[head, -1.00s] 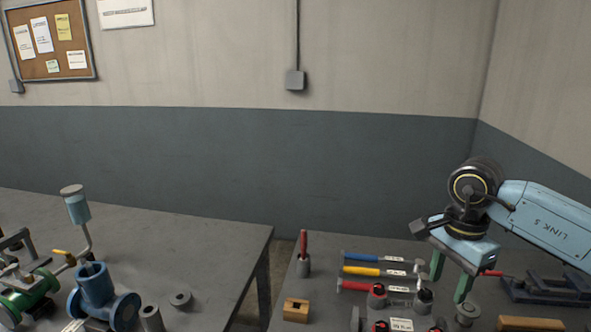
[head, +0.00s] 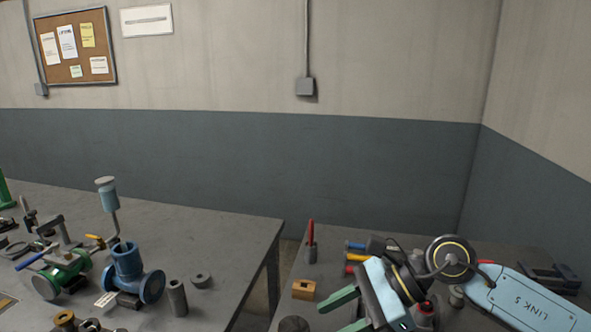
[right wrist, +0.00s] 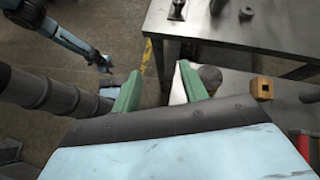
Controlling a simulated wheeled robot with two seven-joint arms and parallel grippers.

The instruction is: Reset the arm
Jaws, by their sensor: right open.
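My right arm reaches in from the right in the head view. Its right gripper (head: 330,316) has green fingers set apart with nothing between them, and it is over the left part of the right table (head: 268,322). In the right wrist view the right gripper (right wrist: 158,68) is open and empty, with floor and a table edge beyond it. A blue arm with a small dark end, seemingly my left gripper (right wrist: 104,64), shows far off at the upper left of that view. It is too small to tell its jaws. It is not in the head view.
A wooden block with a hole (head: 303,290) and a red-handled tool in a holder (head: 311,244) stand close to the right gripper. Hammers lie partly hidden behind my arm. The left table (head: 225,235) holds a blue valve body (head: 127,262) and a green valve (head: 66,272).

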